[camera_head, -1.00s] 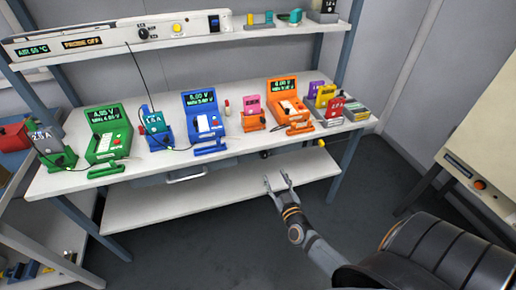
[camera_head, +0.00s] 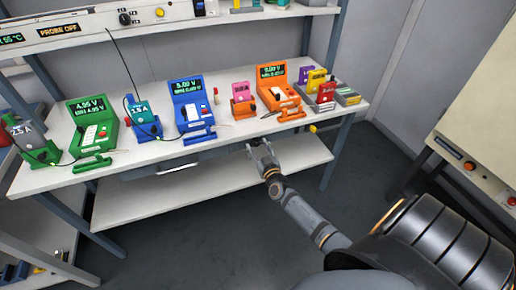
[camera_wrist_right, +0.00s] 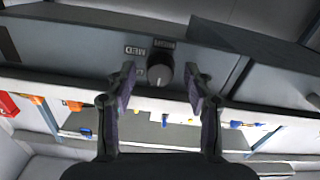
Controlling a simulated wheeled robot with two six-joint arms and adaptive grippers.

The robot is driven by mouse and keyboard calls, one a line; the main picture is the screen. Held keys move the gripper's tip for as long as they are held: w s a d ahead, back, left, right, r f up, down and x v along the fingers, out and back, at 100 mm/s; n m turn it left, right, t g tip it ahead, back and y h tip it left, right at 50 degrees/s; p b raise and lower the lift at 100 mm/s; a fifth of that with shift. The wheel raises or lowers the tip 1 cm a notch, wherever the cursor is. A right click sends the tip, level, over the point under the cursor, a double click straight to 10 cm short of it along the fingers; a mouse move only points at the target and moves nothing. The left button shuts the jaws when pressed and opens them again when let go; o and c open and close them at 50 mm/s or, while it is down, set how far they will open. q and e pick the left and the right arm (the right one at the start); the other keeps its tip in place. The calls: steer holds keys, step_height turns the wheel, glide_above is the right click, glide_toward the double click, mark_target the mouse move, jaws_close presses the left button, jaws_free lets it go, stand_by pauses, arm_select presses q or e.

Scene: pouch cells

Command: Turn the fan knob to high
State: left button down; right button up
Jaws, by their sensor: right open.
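The fan knob (camera_wrist_right: 159,72) is a dark round knob on a grey panel in the right wrist view, which looks upside down. Labels beside it read MED and, partly legible, HIGH; a third is partly covered by the knob. My right gripper (camera_wrist_right: 160,84) is open, with one finger on each side of the knob and visible gaps; contact is not seen. In the head view my right gripper (camera_head: 262,150) is at the bench's front edge, and the knob is hidden behind it. The pointer setting is too small to tell. My left gripper is not in view.
A yellow part (camera_head: 313,128) sits on the bench front, right of my gripper. Another knob (camera_head: 125,18) is on the upper shelf panel. A lower shelf (camera_head: 150,203) lies below.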

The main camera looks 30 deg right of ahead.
jaws_close()
